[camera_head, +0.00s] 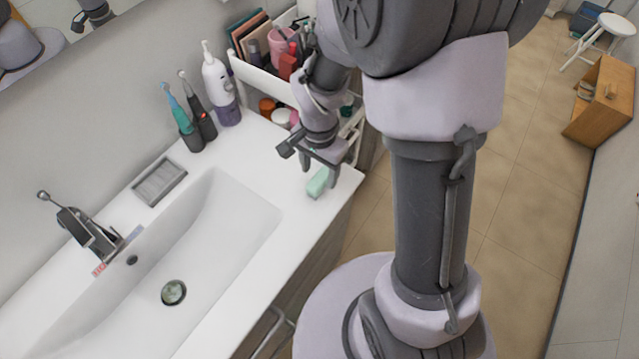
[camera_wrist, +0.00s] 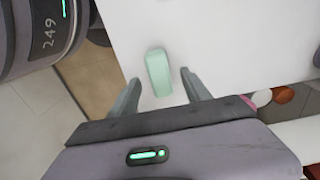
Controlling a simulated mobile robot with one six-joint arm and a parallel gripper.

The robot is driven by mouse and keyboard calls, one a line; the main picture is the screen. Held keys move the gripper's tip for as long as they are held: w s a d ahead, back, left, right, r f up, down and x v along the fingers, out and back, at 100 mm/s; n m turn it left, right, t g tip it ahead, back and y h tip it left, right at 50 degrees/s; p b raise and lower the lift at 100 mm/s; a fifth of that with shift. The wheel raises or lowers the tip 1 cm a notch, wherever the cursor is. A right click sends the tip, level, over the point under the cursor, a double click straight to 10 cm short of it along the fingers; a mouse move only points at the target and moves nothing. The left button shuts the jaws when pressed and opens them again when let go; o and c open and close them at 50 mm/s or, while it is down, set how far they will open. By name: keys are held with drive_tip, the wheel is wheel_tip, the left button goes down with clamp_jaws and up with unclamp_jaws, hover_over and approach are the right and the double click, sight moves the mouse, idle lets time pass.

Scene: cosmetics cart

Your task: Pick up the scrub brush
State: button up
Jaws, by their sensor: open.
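The scrub brush appears as a small mint-green block (camera_head: 319,182) on the white counter near its front right corner; no bristles show. In the wrist view the same mint-green block (camera_wrist: 158,72) lies lengthwise between my two fingers, with a visible gap on each side. My gripper (camera_head: 322,163) is open and points down just above the block. In the wrist view my gripper (camera_wrist: 160,77) has its fingertips on either side of the block, holding nothing. I cannot tell the exact height of the fingertips over the counter.
The sink basin (camera_head: 205,235) lies left of the block. A soap dish (camera_head: 160,182), electric toothbrushes (camera_head: 190,125) and a white-purple device (camera_head: 220,92) stand along the wall. A cosmetics cart (camera_head: 265,78) stands behind my gripper. The counter edge is close to the block.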

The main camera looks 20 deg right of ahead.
sight(320, 178)
wheel_tip(320, 178, down, 4)
drive_tip(key=shift+r+b, duration=0.15)
drive_tip(key=shift+b, duration=0.35)
drive_tip(key=shift+r, duration=0.1)
clamp_jaws()
wheel_tip(320, 178, up, 4)
drive_tip(key=shift+s+p, duration=0.15)
drive_tip(key=shift+p, duration=0.9)
drive_tip(key=s+d+r+b, duration=0.1)
drive_tip(key=s+b, duration=1)
drive_tip(key=s, duration=0.4)
drive_tip(key=shift+s+d, duration=0.2)
drive_tip(key=shift+s, duration=0.15)
